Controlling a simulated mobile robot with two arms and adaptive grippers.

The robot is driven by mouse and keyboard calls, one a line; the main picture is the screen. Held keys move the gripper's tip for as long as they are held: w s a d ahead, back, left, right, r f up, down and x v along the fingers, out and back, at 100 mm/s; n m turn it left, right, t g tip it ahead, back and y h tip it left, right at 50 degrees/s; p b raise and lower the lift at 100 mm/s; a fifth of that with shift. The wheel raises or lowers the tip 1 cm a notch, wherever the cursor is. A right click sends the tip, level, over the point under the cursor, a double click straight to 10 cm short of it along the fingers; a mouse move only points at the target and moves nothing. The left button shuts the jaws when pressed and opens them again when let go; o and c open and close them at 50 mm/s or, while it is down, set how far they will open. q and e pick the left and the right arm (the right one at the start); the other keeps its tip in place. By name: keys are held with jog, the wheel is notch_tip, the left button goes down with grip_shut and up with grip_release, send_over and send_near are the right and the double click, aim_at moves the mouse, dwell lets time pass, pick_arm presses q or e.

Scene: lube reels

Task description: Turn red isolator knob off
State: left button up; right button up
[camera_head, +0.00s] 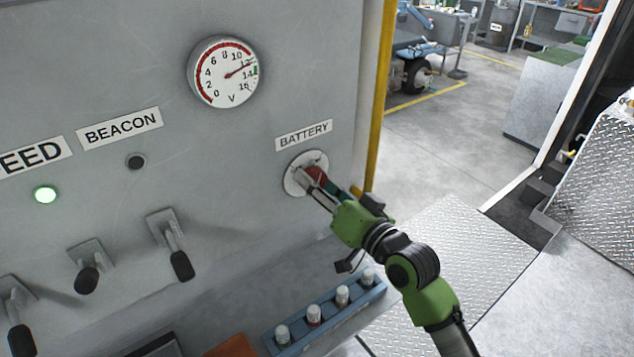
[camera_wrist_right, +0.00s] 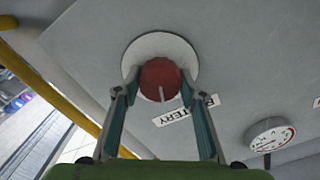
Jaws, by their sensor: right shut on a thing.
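The red isolator knob (camera_head: 315,176) sits on a round white plate (camera_head: 293,181) below the BATTERY label (camera_head: 304,135) on the grey panel. My right gripper (camera_head: 318,184) reaches it from the lower right, and its fingers partly hide the knob. In the right wrist view the red knob (camera_wrist_right: 160,78) lies between the two fingertips of the right gripper (camera_wrist_right: 160,88), which are shut on its sides. A pale line shows on the knob's face there. My left gripper is in neither view.
A voltmeter dial (camera_head: 224,72) is above left, its needle near 12. A green lamp (camera_head: 45,195) is lit. Black-tipped levers (camera_head: 182,264) stick out at lower left. A blue rack (camera_head: 328,317) with white-capped items sits below. A yellow post (camera_head: 379,100) edges the panel; open floor lies beyond.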

jog(key=n, duration=0.6)
jog(key=shift+p, duration=0.4)
jog(key=n+p, duration=0.1)
jog(key=n, duration=0.5)
jog(key=shift+n, duration=0.3)
jog(key=o, duration=1.1)
jog(key=shift+d, duration=0.1)
jog(key=v, duration=1.2)
